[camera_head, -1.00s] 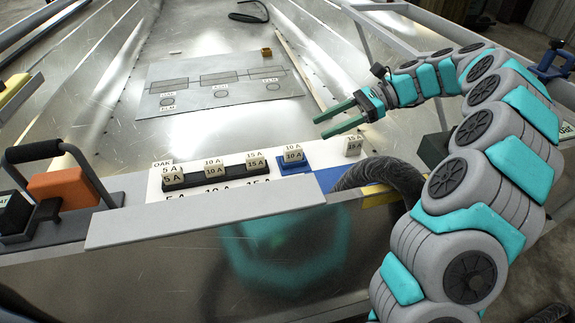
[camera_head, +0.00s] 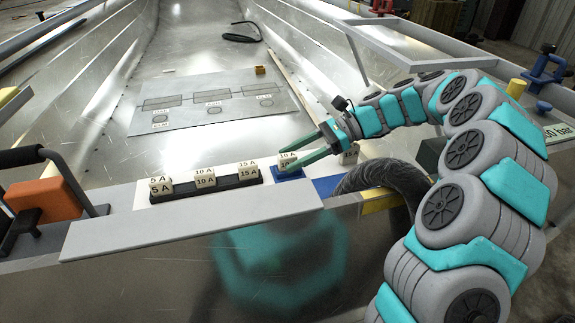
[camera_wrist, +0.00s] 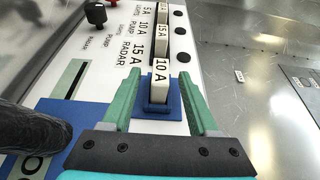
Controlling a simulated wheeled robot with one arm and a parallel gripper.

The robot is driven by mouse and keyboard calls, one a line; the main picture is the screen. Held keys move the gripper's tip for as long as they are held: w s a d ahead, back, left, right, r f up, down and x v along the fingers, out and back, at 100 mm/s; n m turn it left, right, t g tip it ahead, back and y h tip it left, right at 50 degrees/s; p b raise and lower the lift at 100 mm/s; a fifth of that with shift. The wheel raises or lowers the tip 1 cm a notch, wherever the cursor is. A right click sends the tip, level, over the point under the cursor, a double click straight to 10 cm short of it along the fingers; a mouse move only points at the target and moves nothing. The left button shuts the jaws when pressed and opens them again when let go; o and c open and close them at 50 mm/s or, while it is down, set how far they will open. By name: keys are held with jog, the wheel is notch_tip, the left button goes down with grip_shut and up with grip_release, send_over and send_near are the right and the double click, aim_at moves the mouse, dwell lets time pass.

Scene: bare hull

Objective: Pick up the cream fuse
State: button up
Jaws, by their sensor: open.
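A cream fuse (camera_head: 287,158) marked 10 A stands upright in a blue holder (camera_head: 289,174) on the white panel strip. In the wrist view the same fuse (camera_wrist: 160,82) rises from the blue holder (camera_wrist: 172,112) between my fingers. My gripper (camera_wrist: 158,77) is open, with one green finger on each side of the fuse. I cannot tell whether either finger touches it. In the head view my gripper (camera_head: 282,162) reaches in from the right and its fingers partly cover the fuse and holder.
A black holder (camera_head: 207,187) left of the blue one bears cream fuses marked 5 A, 10 A and 15 A. A thick dark hose (camera_head: 385,180) arches close by on the right. Bare metal floor lies behind the panel.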

aim_at(278, 165)
jog(key=x, duration=0.5)
jog(key=shift+b, duration=0.4)
grip_shut()
